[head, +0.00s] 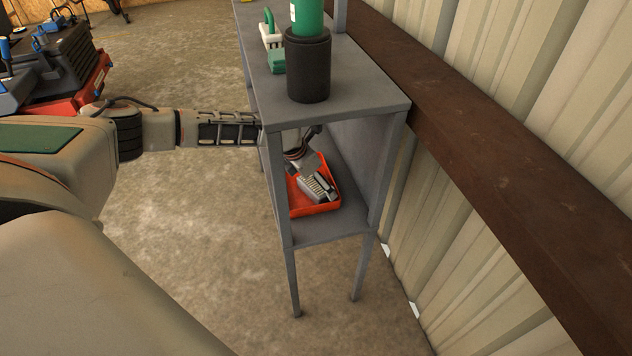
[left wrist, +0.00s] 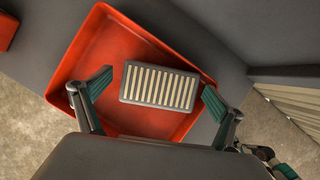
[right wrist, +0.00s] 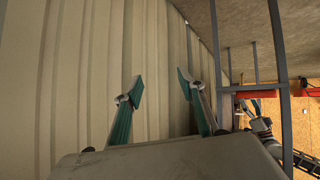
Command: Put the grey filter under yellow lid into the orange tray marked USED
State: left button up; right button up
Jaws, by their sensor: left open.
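The grey filter (left wrist: 160,87), a flat block with pale slats, is in the orange tray (left wrist: 95,50) in the left wrist view. My left gripper (left wrist: 150,92) is open, with one finger on each side of the filter and a gap at the left finger. In the head view the filter (head: 318,186) and the orange tray (head: 312,209) are on the lower shelf, with my left gripper over them, partly hidden by the shelf top. My right gripper (right wrist: 160,90) is open and empty in front of the corrugated wall. No yellow lid or USED marking can be seen.
The grey shelf (head: 365,95) has its top board and posts close around my left arm. A black cup with a green cylinder (head: 308,65) stands on top beside a green item (head: 277,61). A brown beam (head: 480,150) runs along the wall. Open floor lies left.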

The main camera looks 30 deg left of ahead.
pick_arm(q)
jog(key=s+a, duration=0.1)
jog(key=s, duration=0.2)
jog(key=s+a+p, duration=0.1)
jog(key=s, duration=0.2)
jog(key=s+a+r+p, duration=0.1)
jog(key=s, duration=0.3)
jog(key=shift+a, duration=0.25)
jog(key=shift+s+a, duration=0.2)
jog(key=shift+s, duration=0.65)
jog(key=shift+f, duration=0.1)
pick_arm(e)
jog(key=shift+s+d+f, duration=0.15)
jog(key=shift+s+d, duration=0.2)
jog(key=shift+s, duration=0.05)
jog(key=shift+w+d+r, duration=0.1)
jog(key=shift+r, duration=0.1)
pick_arm(q)
jog(key=shift+a, duration=0.1)
